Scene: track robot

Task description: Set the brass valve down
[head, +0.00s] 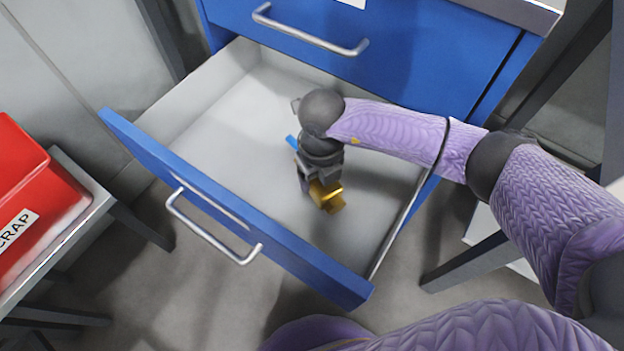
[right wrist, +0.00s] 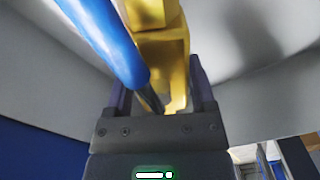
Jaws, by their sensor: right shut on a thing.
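The brass valve (head: 328,198) is gold-coloured and is held in my right gripper (head: 316,180), inside the open drawer's outline in the head view. In the right wrist view the valve (right wrist: 162,45) stands between the two dark fingers of the gripper (right wrist: 160,95), which is shut on it. A blue handle (right wrist: 105,40) with a dark stem runs beside the brass body, and a bit of blue (head: 291,142) shows beside the wrist in the head view. I cannot tell whether the valve touches the drawer floor. My left gripper is not in view.
The open drawer (head: 190,125) has a pale, otherwise empty floor, with clear room left of the gripper. Its blue front (head: 300,268) has a metal handle. A blue closed drawer front (head: 400,45) stands behind. A red scrap bin (head: 20,190) sits on a table at left.

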